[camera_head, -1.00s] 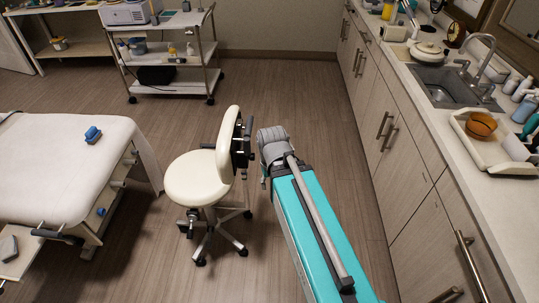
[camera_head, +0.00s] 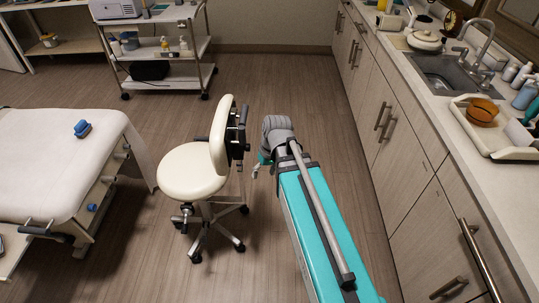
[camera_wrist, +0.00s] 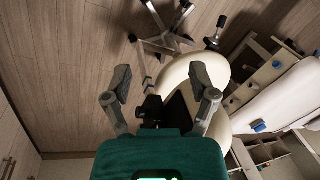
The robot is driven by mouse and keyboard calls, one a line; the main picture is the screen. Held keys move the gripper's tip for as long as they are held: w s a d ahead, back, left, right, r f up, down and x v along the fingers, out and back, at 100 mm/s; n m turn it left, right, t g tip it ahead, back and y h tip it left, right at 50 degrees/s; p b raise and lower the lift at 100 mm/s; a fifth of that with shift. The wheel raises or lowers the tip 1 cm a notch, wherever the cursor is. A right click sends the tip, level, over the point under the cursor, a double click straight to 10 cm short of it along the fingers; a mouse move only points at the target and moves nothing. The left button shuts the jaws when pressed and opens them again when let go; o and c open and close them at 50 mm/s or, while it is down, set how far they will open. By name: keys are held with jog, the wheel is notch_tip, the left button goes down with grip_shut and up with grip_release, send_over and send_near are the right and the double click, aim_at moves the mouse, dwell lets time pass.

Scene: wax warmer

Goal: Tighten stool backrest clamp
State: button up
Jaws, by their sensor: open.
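The cream stool has a round seat (camera_head: 190,172) and an upright backrest (camera_head: 221,135) in the head view. A black bracket and clamp (camera_head: 238,143) sit behind the backrest, on its right side. My gripper (camera_head: 257,170) is just right of the stool, largely hidden by my arm. In the wrist view my gripper (camera_wrist: 158,85) is open, its two grey fingers spread with nothing held. The black clamp part (camera_wrist: 153,108) appears between the fingers, near the palm; I cannot tell whether it touches. The cream stool (camera_wrist: 181,72) shows behind the right finger.
A treatment bed (camera_head: 60,165) with a blue brush (camera_head: 82,128) on it stands left of the stool. Cabinets and a counter (camera_head: 440,110) run along the right. A cart (camera_head: 170,55) stands at the back. The floor behind the stool is clear.

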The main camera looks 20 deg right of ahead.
jog(key=w+f+n+y+b, duration=0.3)
jog(key=w+f+y+b, duration=0.1)
jog(key=w+f+b, duration=0.35)
jog(key=n+t+y+b, duration=0.6)
jog(key=n+y+b, duration=0.45)
jog(key=b, duration=1.25)
send_near(247, 148)
jog(key=w+f, duration=0.1)
jog(key=w, duration=0.1)
jog(key=shift+s+d+m, duration=0.2)
jog(key=shift+d+m, duration=0.1)
jog(key=shift+m, duration=0.15)
jog(key=shift+a, duration=0.2)
jog(key=x, duration=0.7)
jog(key=shift+a, duration=0.15)
jog(key=shift+a+f+p, duration=0.1)
jog(key=shift+a+p, duration=0.1)
jog(key=shift+p, duration=0.1)
jog(key=shift+c, duration=0.2)
